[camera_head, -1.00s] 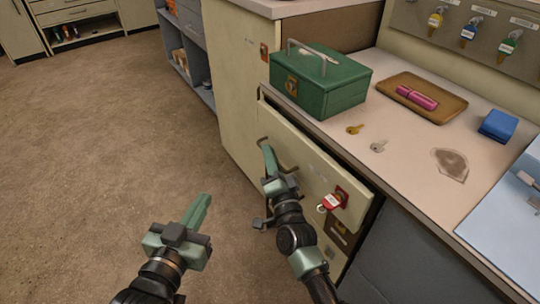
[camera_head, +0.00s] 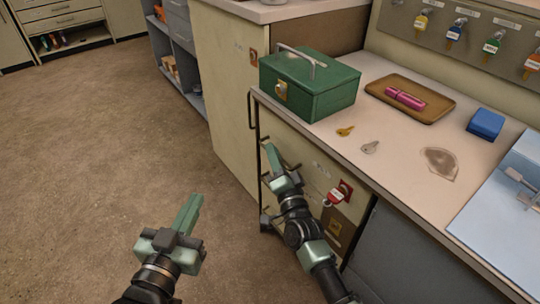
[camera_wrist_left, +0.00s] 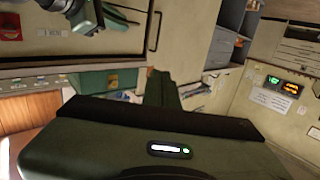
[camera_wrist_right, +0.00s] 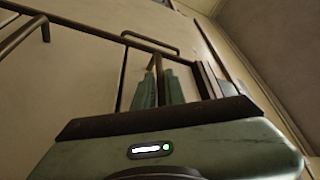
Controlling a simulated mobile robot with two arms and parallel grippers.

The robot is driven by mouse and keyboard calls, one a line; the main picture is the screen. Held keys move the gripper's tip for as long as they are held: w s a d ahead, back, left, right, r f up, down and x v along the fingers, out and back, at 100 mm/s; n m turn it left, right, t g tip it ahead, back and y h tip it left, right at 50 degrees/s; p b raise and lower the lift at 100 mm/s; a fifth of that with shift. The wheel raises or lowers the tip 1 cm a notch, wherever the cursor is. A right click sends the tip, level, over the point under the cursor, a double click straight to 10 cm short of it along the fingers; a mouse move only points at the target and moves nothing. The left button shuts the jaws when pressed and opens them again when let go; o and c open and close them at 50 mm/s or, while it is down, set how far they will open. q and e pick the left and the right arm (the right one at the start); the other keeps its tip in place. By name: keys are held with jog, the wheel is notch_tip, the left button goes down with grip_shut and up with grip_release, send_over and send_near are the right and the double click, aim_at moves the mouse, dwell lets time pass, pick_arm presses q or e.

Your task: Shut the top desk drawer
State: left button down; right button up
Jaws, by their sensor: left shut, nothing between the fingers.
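The top drawer's cream front (camera_head: 310,160) sits close under the desk top in the head view, with no clear gap along its upper edge. A red tag (camera_head: 335,195) hangs near its right end. My right gripper (camera_head: 269,150) is at the left part of the drawer front. In the right wrist view its two fingers (camera_wrist_right: 163,88) are slightly apart, with a dark handle post (camera_wrist_right: 158,64) at or between their tips; I cannot tell whether they grip it. My left gripper (camera_head: 194,203) is shut and empty, over the floor left of the desk.
Grey shelves (camera_head: 186,80) stand behind. The floor (camera_head: 90,180) at left is clear.

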pick_arm(q)
jog(key=shift+w+d, duration=0.1)
pick_arm(e)
jog(key=shift+w+d+f, duration=0.1)
jog(key=shift+d, duration=0.1)
